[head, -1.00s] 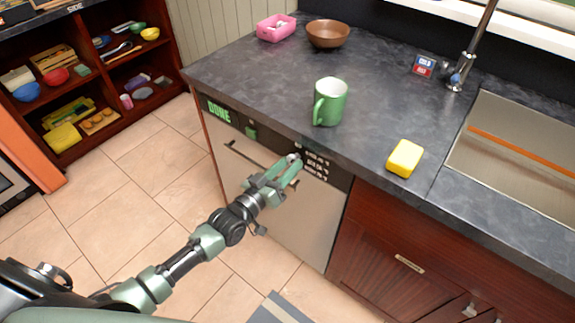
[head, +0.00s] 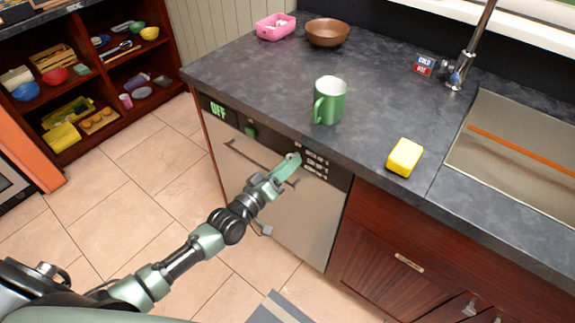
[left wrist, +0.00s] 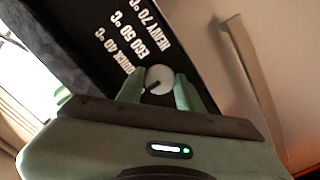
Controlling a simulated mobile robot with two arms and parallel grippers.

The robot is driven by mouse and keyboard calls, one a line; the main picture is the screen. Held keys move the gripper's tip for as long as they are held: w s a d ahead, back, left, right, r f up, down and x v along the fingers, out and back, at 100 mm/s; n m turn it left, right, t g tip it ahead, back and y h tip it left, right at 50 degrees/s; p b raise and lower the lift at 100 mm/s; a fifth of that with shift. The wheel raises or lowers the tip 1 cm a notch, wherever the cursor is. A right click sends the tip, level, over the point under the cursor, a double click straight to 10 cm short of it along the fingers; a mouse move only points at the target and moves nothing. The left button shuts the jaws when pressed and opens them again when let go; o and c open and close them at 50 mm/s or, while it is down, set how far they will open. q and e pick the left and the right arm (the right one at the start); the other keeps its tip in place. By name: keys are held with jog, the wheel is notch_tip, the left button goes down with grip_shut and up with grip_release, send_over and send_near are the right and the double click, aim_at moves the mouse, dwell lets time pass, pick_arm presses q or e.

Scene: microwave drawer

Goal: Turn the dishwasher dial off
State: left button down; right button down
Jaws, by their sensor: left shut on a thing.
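The dishwasher (head: 300,225) stands under the counter, with a steel door and a black control strip along its top. Its display (head: 218,110) reads OFF in green letters. The round pale dial (left wrist: 159,79) with a dark pointer mark sits on the strip in the left wrist view, beside the printed programme labels (left wrist: 125,35). My left gripper (head: 287,166) is at the strip, its two green fingers on either side of the dial and shut on it. In the head view the fingers largely hide the dial. My right gripper is not in view.
The door handle (head: 243,158) runs below the strip.

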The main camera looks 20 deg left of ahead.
pick_arm(q)
jog(key=c, duration=0.9)
grip_release()
jog(key=shift+c, duration=0.2)
jog(key=v, duration=0.8)
